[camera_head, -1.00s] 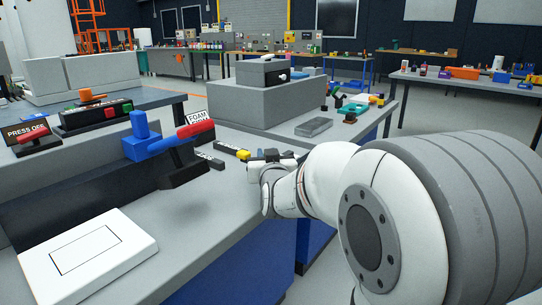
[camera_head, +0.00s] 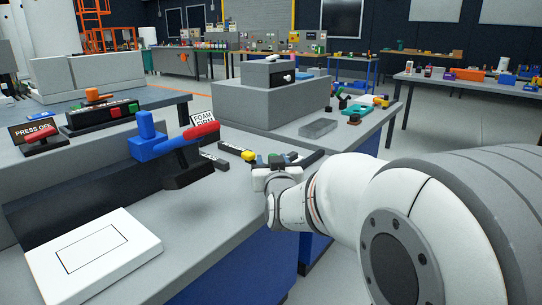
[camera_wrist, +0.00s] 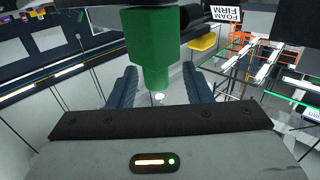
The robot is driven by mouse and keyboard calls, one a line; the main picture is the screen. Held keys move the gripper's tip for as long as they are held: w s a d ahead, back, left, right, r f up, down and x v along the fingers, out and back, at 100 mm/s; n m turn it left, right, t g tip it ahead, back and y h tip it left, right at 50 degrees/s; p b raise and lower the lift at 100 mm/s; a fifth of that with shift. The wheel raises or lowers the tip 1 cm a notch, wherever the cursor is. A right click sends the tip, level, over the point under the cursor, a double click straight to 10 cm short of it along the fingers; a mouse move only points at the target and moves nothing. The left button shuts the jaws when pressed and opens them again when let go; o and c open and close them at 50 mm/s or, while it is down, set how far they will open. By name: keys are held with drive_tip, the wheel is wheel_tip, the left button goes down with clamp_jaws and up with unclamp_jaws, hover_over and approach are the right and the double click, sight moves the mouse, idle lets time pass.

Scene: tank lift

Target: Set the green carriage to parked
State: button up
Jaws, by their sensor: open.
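A green block (camera_wrist: 150,50), which looks like the green carriage's handle, hangs down from the top edge in the wrist view. My gripper (camera_wrist: 160,84) is open, with one dark finger on each side of the green block's lower end. I cannot tell whether either finger touches it. In the head view my gripper (camera_head: 287,160) is over the bench, to the right of a yellow-ended dark bar (camera_head: 235,151). The carriage's track and any parked mark cannot be made out there.
A blue block with a red handle (camera_head: 200,131) stands on a dark base left of my gripper. A FOAM FIRM sign (camera_head: 203,117), a grey block (camera_head: 272,102) and a clear tray (camera_head: 318,128) are behind. A white panel (camera_head: 90,255) lies at front left.

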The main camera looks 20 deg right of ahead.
drive_tip(key=shift+s+a+p, duration=0.15)
drive_tip(key=shift+s+a, duration=0.1)
drive_tip(key=shift+s, duration=0.95)
drive_tip(key=shift+s+a+p, duration=0.15)
drive_tip(key=shift+s+a, duration=0.1)
drive_tip(key=shift+s, duration=0.9)
drive_tip(key=shift+r+p, duration=0.3)
drive_tip(key=shift+p, duration=0.15)
drive_tip(key=s+a+r+g+y+p, duration=0.1)
drive_tip(key=s+r+g+p, duration=0.4)
drive_tip(key=s+p, duration=0.2)
drive_tip(key=s+a+r+n+g+y+p, duration=0.1)
drive_tip(key=s+a+r+g+p, duration=0.1)
drive_tip(key=s+r+g+p, duration=0.3)
drive_tip(key=s+a+r+n+g+y+p, duration=0.1)
drive_tip(key=s+r+g+p, duration=0.4)
drive_tip(key=s+p, duration=0.6)
drive_tip(key=p, duration=0.6)
drive_tip(key=shift+s+a, duration=0.15)
drive_tip(key=shift+a, duration=0.25)
